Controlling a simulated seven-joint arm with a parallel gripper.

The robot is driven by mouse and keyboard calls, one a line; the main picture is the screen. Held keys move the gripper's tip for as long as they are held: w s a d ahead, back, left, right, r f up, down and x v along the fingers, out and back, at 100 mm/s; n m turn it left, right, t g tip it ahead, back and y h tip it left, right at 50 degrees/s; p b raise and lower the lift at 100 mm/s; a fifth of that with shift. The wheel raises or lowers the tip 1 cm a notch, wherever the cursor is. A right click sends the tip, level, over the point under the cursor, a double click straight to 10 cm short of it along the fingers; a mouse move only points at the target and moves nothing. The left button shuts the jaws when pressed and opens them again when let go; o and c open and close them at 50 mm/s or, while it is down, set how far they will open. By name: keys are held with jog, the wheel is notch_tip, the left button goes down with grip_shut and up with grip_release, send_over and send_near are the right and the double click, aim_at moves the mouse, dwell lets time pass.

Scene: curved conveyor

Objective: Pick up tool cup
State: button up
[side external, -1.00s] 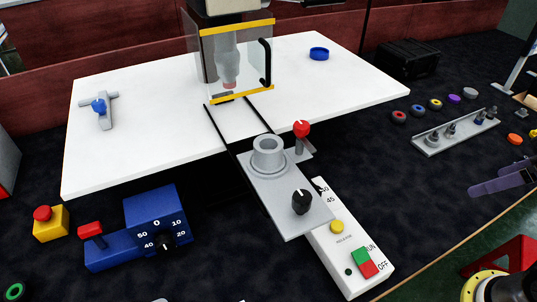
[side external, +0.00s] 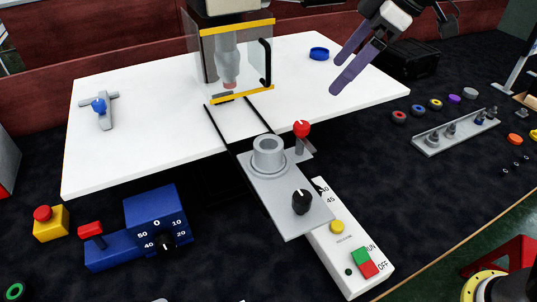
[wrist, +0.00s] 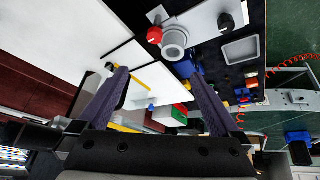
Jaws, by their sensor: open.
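A grey round cup (side external: 268,153) with an open top stands upright on a grey sliding plate (side external: 285,212) at the front of the white table. It also shows at the top middle of the wrist view (wrist: 174,44). My gripper (side external: 335,77) has two purple fingers and is open and empty. It hangs above the right part of the white table, up and to the right of the cup and well apart from it. In the wrist view the fingers (wrist: 157,72) are spread wide with nothing between them.
A red-knobbed lever (side external: 301,130) stands close beside the cup, and a black knob (side external: 301,201) is in front. A clear guard (side external: 238,62) with yellow edges stands behind. A blue ring (side external: 319,53) lies on the white table (side external: 150,80). A grey rack (side external: 455,133) is at right.

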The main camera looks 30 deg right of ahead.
jog(key=g, duration=0.1)
send_near(268, 144)
jog(key=shift+s+a+f+n+g, duration=0.15)
jog(key=shift+s+a+f+n, duration=0.1)
jog(key=shift+a+f, duration=0.25)
jog(key=shift+s+a+f+n+g, duration=0.15)
jog(key=shift+s+a+f+n, duration=0.1)
jog(key=shift+a+f, duration=0.3)
jog(key=shift+w+x, duration=0.15)
jog(key=shift+x, duration=1.45)
jog(key=shift+w+x, duration=0.15)
jog(key=shift+x, duration=1.45)
jog(key=shift+d, duration=0.1)
jog(key=shift+c, duration=0.2)
jog(key=c, duration=1.4)
grip_shut()
jog(key=shift+r, duration=0.2)
